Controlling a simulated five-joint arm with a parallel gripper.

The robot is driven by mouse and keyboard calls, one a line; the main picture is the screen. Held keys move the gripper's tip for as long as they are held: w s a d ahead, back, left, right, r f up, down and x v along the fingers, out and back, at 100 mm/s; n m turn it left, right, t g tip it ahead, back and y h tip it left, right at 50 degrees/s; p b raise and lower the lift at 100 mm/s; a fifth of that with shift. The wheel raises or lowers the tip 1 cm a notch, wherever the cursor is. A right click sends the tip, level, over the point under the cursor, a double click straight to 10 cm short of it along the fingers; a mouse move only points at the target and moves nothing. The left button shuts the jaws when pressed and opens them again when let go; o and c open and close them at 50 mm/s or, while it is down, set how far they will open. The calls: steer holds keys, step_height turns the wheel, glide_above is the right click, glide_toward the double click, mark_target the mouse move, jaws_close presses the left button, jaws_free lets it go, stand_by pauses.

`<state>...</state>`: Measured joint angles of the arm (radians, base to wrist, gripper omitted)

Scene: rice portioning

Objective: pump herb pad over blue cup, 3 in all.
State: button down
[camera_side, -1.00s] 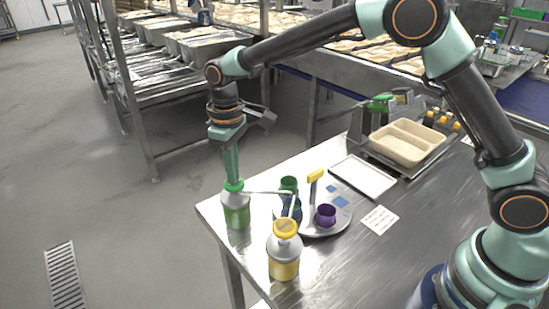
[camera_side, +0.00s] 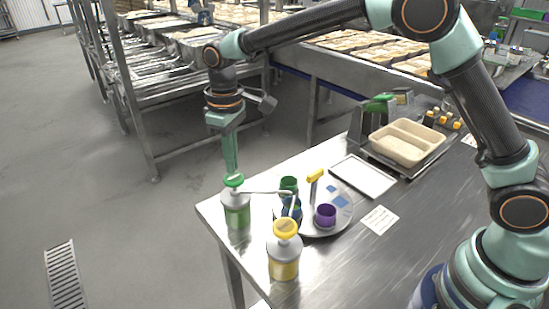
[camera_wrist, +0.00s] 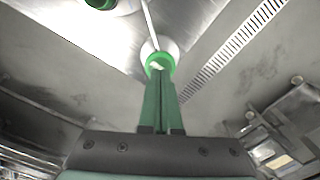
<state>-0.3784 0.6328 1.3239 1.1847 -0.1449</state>
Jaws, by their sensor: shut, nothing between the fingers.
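The herb pump bottle, with green contents (camera_side: 237,217) and a green pad (camera_side: 233,180), stands upright at the table's left corner. Its thin spout runs right toward the cups and ends about over the dark blue cup (camera_side: 296,213), which is partly hidden by spouts. My gripper (camera_side: 231,171) is shut and empty, pointing down right above the green pad. In the wrist view the shut fingers (camera_wrist: 163,82) line up with the green pad (camera_wrist: 160,62); whether they touch it is hard to tell.
A yellow pump bottle (camera_side: 284,262) stands in front. A white tray (camera_side: 364,177) and beige bin (camera_side: 407,143) are further right.

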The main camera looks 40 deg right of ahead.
mark_target(233, 177)
steer(key=shift+f, duration=0.15)
steer(key=shift+f, duration=1.4)
steer(key=shift+r, duration=1.55)
step_height(233, 177, up, 6)
stand_by(0.4)
